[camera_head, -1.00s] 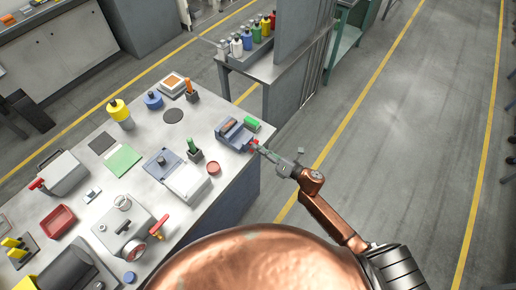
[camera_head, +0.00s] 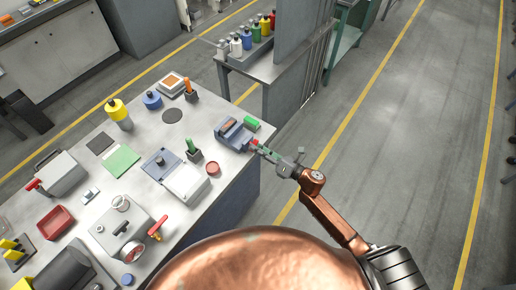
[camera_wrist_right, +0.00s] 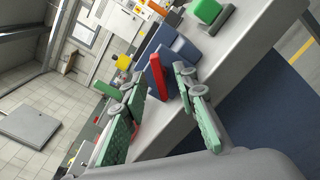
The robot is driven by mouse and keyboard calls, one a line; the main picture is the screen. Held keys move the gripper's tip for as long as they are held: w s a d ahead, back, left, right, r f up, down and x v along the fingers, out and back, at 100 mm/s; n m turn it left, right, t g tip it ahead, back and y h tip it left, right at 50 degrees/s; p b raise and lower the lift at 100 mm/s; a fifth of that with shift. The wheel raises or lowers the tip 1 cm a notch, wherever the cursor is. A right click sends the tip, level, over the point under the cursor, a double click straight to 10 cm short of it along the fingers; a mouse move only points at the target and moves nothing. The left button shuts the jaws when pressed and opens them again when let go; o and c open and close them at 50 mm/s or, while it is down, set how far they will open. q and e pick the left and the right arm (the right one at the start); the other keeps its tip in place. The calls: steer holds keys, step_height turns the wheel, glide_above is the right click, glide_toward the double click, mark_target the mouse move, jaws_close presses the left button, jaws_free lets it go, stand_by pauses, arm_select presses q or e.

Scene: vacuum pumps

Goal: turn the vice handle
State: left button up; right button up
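The blue-grey vice (camera_head: 235,132) stands at the right edge of the grey workbench. Its red handle (camera_head: 254,145) sticks out toward my right gripper (camera_head: 263,150). In the right wrist view the handle (camera_wrist_right: 158,77) is an upright red bar in front of the blue vice body (camera_wrist_right: 183,52). The green-padded fingers of my right gripper (camera_wrist_right: 159,84) are spread, one on each side of the bar in the picture. My left gripper is not in view.
A green block (camera_head: 252,124) sits beside the vice, and a red round piece (camera_head: 213,168) lies nearer. A green-handled tool in a holder (camera_head: 194,152) stands to the left. The workbench (camera_head: 228,185) ends just right of the vice, with open floor beyond.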

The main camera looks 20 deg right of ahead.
steer(key=shift+s+d, duration=0.1)
steer(key=shift+s, duration=0.05)
steer(key=shift+v, duration=0.8)
steer(key=shift+s, duration=0.1)
steer(key=v, duration=0.6)
steer(key=shift+c, duration=0.3)
